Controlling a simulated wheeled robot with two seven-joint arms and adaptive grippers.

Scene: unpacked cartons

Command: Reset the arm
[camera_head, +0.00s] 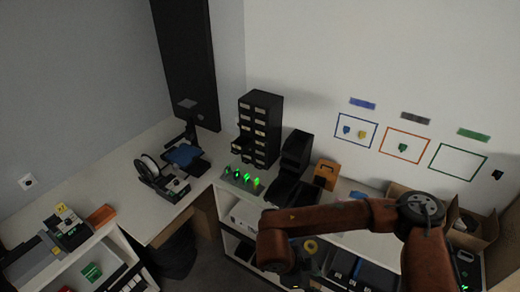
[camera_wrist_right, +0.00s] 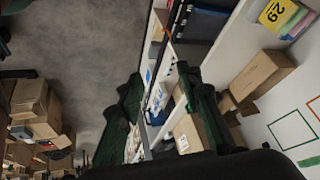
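My right arm (camera_head: 335,217) comes in from the lower right of the head view, rust-brown, with a dark round joint. It bends across the front of the counter and points down at its left end. In the head view its gripper is not clearly seen. In the right wrist view my right gripper (camera_wrist_right: 162,90) shows two dark green fingers set wide apart. It is open, with nothing held between them. Shelving shows behind the gap. My left arm and left gripper are not in view.
The white counter (camera_head: 362,241) below the arm has an open carton (camera_head: 475,226) at its right. Black bins (camera_head: 292,160), an orange box (camera_head: 326,174) and a drawer cabinet (camera_head: 260,127) stand farther back. The right wrist view shows stacked cartons (camera_wrist_right: 35,105) at left and bare grey floor (camera_wrist_right: 85,50).

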